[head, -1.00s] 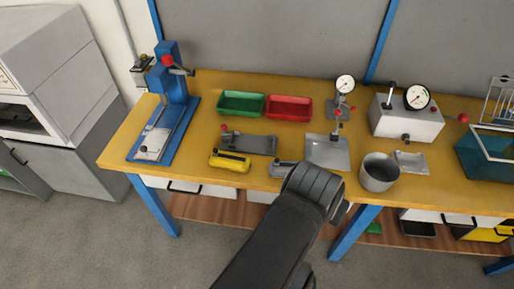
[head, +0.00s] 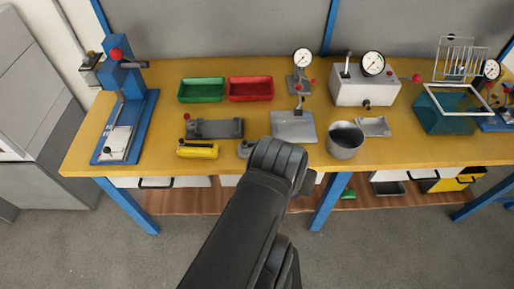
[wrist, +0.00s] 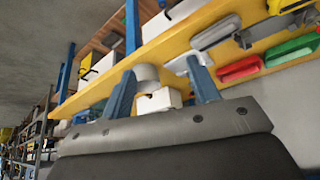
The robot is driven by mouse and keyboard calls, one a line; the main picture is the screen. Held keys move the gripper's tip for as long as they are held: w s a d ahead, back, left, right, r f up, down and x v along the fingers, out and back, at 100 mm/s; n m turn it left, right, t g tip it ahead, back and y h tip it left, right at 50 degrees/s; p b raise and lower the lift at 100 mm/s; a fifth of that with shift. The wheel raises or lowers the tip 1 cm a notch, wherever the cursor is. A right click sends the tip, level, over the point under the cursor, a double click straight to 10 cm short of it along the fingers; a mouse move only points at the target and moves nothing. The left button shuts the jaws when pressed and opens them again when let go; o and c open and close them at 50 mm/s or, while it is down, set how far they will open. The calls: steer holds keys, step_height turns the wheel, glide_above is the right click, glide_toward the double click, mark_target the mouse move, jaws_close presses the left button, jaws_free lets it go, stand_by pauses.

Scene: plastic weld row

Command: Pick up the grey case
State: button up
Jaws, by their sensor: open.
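The grey case (head: 246,148) lies near the front edge of the yellow bench, right of the yellow case (head: 198,149). My dark arm hides part of it in the head view. In the wrist view, a grey item that looks like it (wrist: 214,32) lies beyond and to the right of my fingers. My gripper (wrist: 160,68) is open, with its two blue fingers apart and nothing held between them. In the head view the fingers are mostly hidden behind my wrist.
A grey fixture (head: 214,128), green tray (head: 202,90) and red tray (head: 250,89) lie behind the cases. A metal plate with a gauge stand (head: 293,127) and a grey pot (head: 345,141) stand to the right. A blue press (head: 127,115) is at the left.

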steer(key=o, duration=0.4)
steer(key=shift+c, duration=0.2)
